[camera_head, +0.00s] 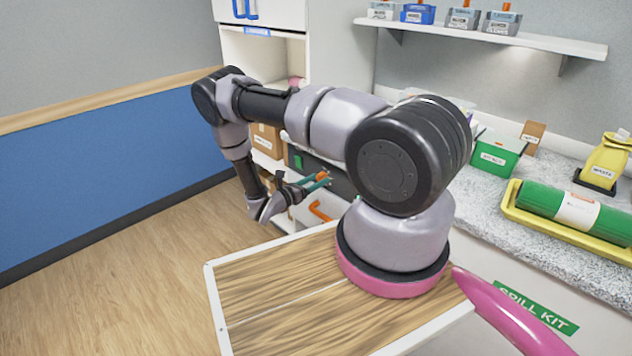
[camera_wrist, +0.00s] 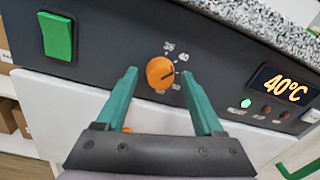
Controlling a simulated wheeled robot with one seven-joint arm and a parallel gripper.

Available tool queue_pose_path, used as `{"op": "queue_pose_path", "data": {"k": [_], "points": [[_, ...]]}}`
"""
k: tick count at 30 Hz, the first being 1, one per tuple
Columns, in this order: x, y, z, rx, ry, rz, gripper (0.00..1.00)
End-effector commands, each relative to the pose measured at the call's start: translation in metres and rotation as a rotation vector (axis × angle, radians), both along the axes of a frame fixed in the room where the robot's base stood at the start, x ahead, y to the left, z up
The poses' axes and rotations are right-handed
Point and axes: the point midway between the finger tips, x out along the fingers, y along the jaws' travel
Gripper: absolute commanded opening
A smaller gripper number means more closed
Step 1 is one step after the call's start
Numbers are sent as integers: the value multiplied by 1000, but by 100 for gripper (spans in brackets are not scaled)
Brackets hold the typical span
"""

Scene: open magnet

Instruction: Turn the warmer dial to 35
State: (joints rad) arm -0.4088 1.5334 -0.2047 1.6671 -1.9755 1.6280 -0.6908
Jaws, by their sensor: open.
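The warmer dial (camera_wrist: 160,72) is a round orange knob on a dark panel (camera_wrist: 108,58) in the wrist view. The number 35 stands above it and 40 to its upper right; lower numbers are too small to read. A thin dark line on the knob points roughly right. The display (camera_wrist: 283,85) reads 40°C. My gripper (camera_wrist: 158,75) is open, its two teal fingers to the left and right of the dial, with visible gaps. Whether the tips reach the knob's depth is hard to tell. In the head view, my gripper (camera_head: 317,184) is at the warmer's front.
A green switch (camera_wrist: 57,36) is on the panel's left, and small indicator lights (camera_wrist: 266,110) lie below the display. A speckled counter (camera_head: 500,215) overhangs above. A green box (camera_head: 497,155) and a yellow tray (camera_head: 560,232) stand on it. An orange handle (camera_head: 319,211) is below the warmer.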

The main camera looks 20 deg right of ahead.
Motion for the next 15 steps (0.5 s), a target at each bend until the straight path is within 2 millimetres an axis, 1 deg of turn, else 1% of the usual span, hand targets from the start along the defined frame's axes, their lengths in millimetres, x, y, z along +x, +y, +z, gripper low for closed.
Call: {"op": "queue_pose_path", "data": {"k": [5,8,9,10,11,15], "points": [[0,0,0,0,0,0,70],[0,0,0,0,0,0,35],[0,0,0,0,0,0,20],[0,0,0,0,0,0,8],[0,0,0,0,0,0,0],[0,0,0,-1,2,0,0]]}}
